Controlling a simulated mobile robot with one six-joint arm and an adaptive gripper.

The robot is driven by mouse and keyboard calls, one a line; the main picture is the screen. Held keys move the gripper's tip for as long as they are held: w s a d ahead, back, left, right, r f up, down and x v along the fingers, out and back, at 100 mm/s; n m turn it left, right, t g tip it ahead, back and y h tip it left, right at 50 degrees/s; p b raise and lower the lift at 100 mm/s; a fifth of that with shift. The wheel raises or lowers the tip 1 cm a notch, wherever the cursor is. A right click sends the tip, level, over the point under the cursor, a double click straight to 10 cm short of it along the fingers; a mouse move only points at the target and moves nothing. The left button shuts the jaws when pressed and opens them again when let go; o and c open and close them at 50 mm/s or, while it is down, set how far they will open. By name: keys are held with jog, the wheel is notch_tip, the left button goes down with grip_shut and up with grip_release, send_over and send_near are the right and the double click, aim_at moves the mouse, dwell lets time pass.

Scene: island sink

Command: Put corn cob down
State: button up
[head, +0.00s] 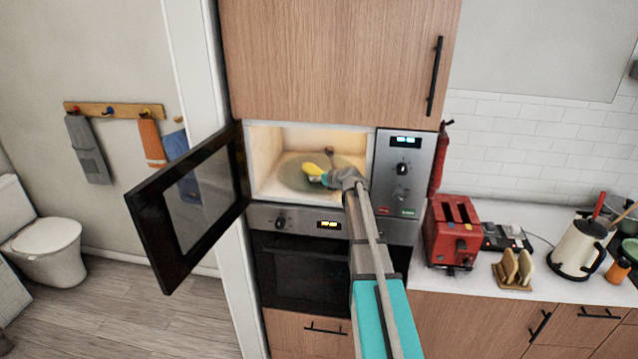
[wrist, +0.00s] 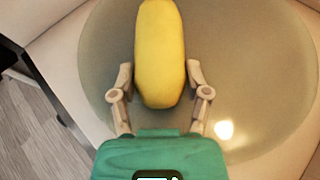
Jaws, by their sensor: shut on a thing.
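The yellow corn cob (head: 314,171) is inside the open microwave (head: 262,188), over the round glass plate (head: 290,178). In the wrist view the corn cob (wrist: 159,40) points away from my gripper, with the glass plate (wrist: 240,70) behind it. My gripper (wrist: 160,76) is shut on the near part of the corn cob, one finger at each side. In the head view my gripper (head: 329,179) reaches into the microwave opening. I cannot tell whether the corn cob touches the plate.
The microwave door (head: 195,200) is swung open to the left. The control panel (head: 402,175) is right of the opening and an oven (head: 300,270) is below. A red toaster (head: 452,235) and a kettle (head: 577,250) stand on the counter at right.

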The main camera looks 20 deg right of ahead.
jog(key=shift+w+d+f, duration=0.1)
jog(key=shift+w+f, duration=0.05)
jog(key=shift+f, duration=0.3)
jog(key=o, duration=1.3)
jog(key=shift+r, duration=0.2)
jog(key=shift+s+r, duration=0.1)
jog(key=shift+s, duration=0.1)
jog(key=p+v, duration=0.4)
jog(key=v, duration=0.5)
jog(key=shift+s+r, duration=0.25)
jog(key=shift+s, duration=0.05)
jog(key=shift+v, duration=0.95)
jog(key=shift+f, duration=0.1)
